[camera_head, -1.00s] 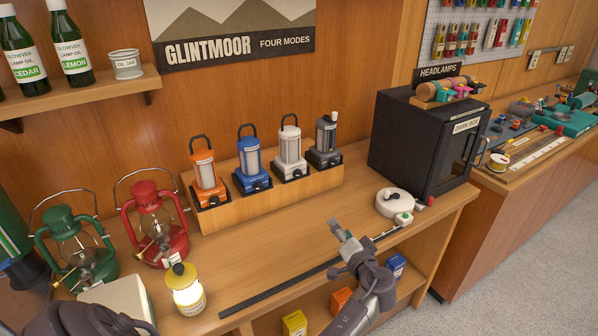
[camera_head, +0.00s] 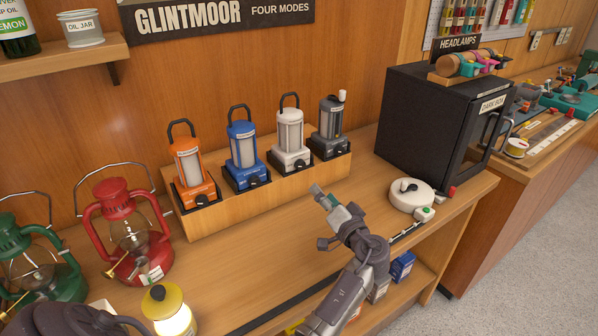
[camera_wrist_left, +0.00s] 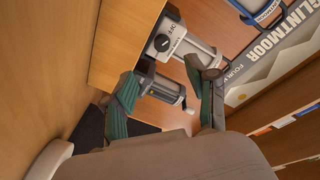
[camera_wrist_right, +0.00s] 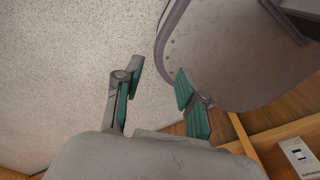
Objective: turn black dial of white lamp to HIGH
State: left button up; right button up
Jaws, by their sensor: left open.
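The white lamp (camera_head: 290,133) stands upright on the wooden step, between the blue lamp (camera_head: 243,143) and the dark grey lamp (camera_head: 331,120). Its black dial (camera_head: 301,163) is low on the front of its base. In the left wrist view the dial (camera_wrist_left: 162,43) shows close up with the word OFF beside it; its exact setting is too small to tell. My left gripper (camera_head: 325,196) is open and empty, in front of the step, below and right of the white lamp, apart from it. My right gripper (camera_wrist_right: 159,72) shows only in its wrist view, open and empty above the floor.
An orange lamp (camera_head: 189,160) stands at the step's left end. Red (camera_head: 120,210) and green (camera_head: 35,255) lanterns and a lit yellow-topped lamp (camera_head: 165,305) are at left. A white round item (camera_head: 411,197) and a black box (camera_head: 430,130) are at right.

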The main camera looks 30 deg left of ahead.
pick_arm(q)
send_near(302, 166)
jog(key=a, duration=0.1)
jog(key=x, duration=0.6)
jog(key=shift+w+a+f, duration=0.15)
jog(key=shift+w+a, duration=0.05)
jog(key=shift+w, duration=0.2)
jog(key=shift+w+a, duration=0.25)
jog(key=shift+a, duration=0.2)
pick_arm(e)
jog(key=shift+s+d+f, duration=0.2)
jog(key=shift+s+d, duration=0.15)
jog(key=shift+d, duration=0.3)
pick_arm(q)
grip_shut()
pick_arm(e)
jog(key=shift+d, duration=0.45)
